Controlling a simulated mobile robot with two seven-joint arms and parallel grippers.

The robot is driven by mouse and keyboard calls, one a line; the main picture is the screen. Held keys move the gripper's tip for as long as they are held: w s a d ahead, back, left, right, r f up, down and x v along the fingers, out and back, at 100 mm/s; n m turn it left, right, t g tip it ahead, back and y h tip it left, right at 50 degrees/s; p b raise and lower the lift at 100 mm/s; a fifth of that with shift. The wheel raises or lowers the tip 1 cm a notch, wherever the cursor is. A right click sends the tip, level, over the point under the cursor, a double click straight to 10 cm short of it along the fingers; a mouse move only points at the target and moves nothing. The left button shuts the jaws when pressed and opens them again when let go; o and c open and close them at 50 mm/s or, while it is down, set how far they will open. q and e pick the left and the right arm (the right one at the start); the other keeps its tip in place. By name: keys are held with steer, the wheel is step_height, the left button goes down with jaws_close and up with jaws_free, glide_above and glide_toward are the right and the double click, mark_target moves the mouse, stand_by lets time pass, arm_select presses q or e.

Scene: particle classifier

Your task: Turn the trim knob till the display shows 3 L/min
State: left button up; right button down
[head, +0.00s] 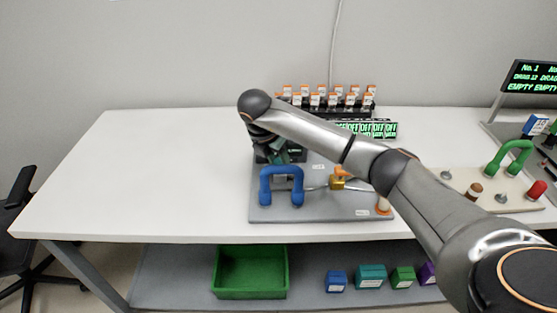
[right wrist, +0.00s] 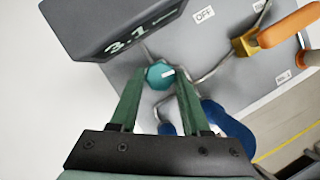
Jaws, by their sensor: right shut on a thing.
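The trim knob (right wrist: 160,75) is teal with a white pointer mark, which points right in the right wrist view. My right gripper (right wrist: 158,82) has its two green fingers on either side of the knob, shut on it. In the head view my right gripper (head: 277,153) is at the back left of the grey panel, and my wrist hides the knob. The display (right wrist: 125,33) is a dark box beside the knob, and its digits read 3.1 in the right wrist view. My left gripper is not in view.
The grey panel (head: 325,213) carries a blue handle (head: 281,172), a brass valve body (head: 337,183) with an orange lever and thin metal pipes. An OFF label (right wrist: 204,14) is near the knob. Orange-capped bottles (head: 315,100) stand behind. The table's left half (head: 150,170) is clear.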

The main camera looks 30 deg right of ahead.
stand_by(0.3)
steer(key=shift+c, duration=1.8)
jaws_free()
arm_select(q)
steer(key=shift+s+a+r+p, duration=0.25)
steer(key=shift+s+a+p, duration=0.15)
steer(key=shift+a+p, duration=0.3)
arm_select(e)
steer(key=v, duration=1.2)
steer(key=shift+a+r, duration=0.2)
steer(key=shift+r, duration=0.1)
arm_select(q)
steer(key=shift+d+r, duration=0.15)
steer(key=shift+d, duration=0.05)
